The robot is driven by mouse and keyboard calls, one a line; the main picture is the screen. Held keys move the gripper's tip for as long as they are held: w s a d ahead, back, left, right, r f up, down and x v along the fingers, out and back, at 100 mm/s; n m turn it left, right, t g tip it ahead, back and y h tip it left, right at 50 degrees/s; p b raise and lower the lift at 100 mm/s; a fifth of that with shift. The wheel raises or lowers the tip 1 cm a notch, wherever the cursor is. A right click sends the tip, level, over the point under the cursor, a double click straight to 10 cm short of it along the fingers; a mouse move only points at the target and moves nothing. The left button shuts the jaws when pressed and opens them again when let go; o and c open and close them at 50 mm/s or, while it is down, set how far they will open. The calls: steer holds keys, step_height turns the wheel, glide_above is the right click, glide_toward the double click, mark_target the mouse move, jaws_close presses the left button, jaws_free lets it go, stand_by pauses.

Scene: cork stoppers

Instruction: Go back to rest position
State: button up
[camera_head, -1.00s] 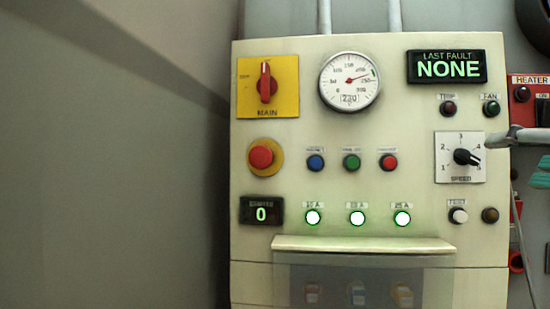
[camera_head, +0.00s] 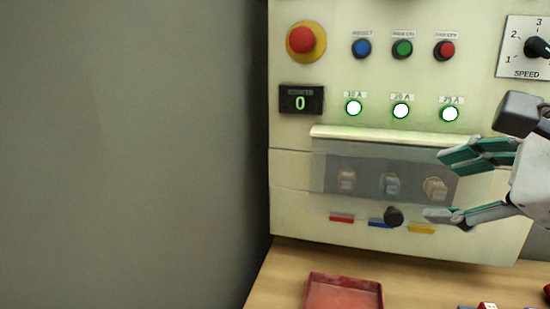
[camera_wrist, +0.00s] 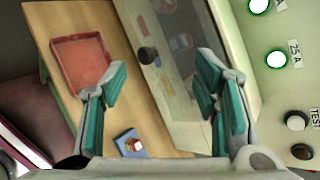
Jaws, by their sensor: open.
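My gripper (camera_head: 436,186) is open and empty at the right of the head view, in front of the lower part of the cream control panel (camera_head: 292,205). Its teal-padded fingers also show in the wrist view (camera_wrist: 160,90), spread wide apart with nothing between them. Behind the fingers is a see-through cover (camera_head: 330,165) with a black knob (camera_head: 393,216). Through it I see three plugs: a reddish one (camera_head: 346,181), a blue one (camera_head: 390,184) and a yellowish one (camera_head: 435,189). I cannot tell whether the fingers touch the cover.
A red tray (camera_head: 345,279) lies on the wooden table (camera_head: 270,285) below the panel. In the wrist view a blue item (camera_wrist: 128,141) with a red-and-white piece lies on the table. A red stop button (camera_head: 302,41) and several lit green lamps are above the cover. A grey wall is at left.

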steer(key=s+a+f+n+g+h, duration=0.1)
steer(key=s+f+n+g, duration=0.55)
steer(key=n, duration=0.55)
steer(key=s+a+f+n+g+h, duration=0.1)
steer(key=s+a+f+n+g, duration=0.15)
steer(key=s+f+n, duration=0.65)
step_height(320, 180, up, 13)
steer(key=w+d+n+t+p, duration=0.1)
steer(key=w+n+p, duration=0.1)
steer(key=p, duration=1)
steer(key=shift+d+n+t, duration=0.2)
steer(key=shift+n+t, duration=0.2)
steer(key=shift+c, duration=0.6)
